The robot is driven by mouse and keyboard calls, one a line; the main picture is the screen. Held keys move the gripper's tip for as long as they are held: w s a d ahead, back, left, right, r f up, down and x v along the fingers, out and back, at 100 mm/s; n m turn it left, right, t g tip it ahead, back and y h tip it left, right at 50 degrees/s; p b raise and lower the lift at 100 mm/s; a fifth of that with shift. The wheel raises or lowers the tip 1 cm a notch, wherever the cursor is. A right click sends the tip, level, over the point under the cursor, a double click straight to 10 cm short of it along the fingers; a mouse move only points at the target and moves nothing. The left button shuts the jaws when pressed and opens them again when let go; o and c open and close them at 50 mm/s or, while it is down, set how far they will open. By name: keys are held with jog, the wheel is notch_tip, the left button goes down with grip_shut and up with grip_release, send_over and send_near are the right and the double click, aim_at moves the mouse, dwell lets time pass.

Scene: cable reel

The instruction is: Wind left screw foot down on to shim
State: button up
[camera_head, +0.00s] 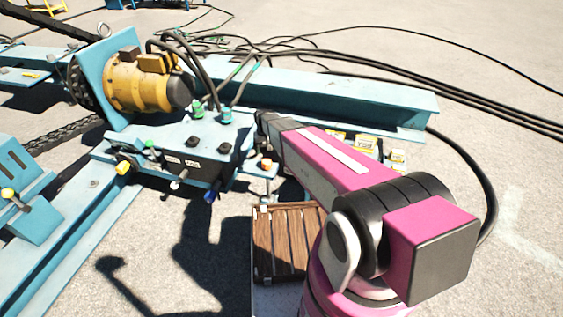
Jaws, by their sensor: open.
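My pink arm reaches in from the lower right. The dark end of the arm, where my gripper (265,121) is, lies over the right edge of the blue machine frame (148,157). The jaws are too small and dark to make out finely, and no thing shows held in them. A short upright part with an orange top (266,163) stands at the frame's edge, just below the arm's end. I cannot tell whether it is a screw foot. I cannot clearly make out the left screw foot or the shim.
A yellow motor (139,84) sits on the frame beside several hoses. A long blue beam (335,98) runs behind my arm. A slatted wooden platform (291,243) lies below it. Black cables (400,67) cross the concrete at the back.

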aim_at(267, 161)
jog(key=shift+f, duration=0.35)
notch_tip(267, 161, down, 10)
jog(key=shift+d+f, duration=0.1)
jog(key=c, duration=0.9)
